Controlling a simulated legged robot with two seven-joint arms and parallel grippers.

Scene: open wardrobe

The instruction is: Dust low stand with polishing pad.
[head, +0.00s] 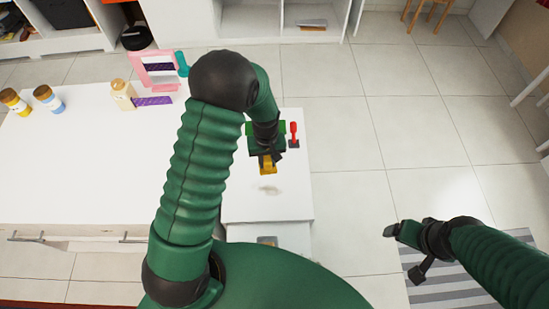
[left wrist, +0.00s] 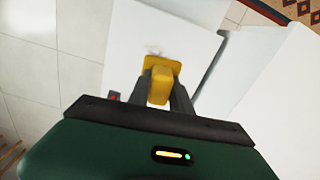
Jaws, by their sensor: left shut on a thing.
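My left gripper (head: 266,158) is shut on the yellow polishing pad (head: 267,168), over the low white stand (head: 290,205). In the left wrist view the pad (left wrist: 161,82) sits between the two dark fingers (left wrist: 160,90), with its flat base towards the stand top (left wrist: 150,22). A faint grey smudge (head: 269,190) lies on the stand just in front of the pad; it also shows in the wrist view (left wrist: 153,50). I cannot tell whether the pad touches the surface. My right gripper (head: 392,230) hangs over the floor at right, its jaws unclear.
A red-handled item (head: 293,132) stands near the stand's back right edge. A wider white dresser (head: 90,170) adjoins at left, bearing jars (head: 48,98), a bottle (head: 123,94) and a pink frame (head: 155,68). Tiled floor (head: 350,150) is open at right; a striped rug (head: 460,285) lies below.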

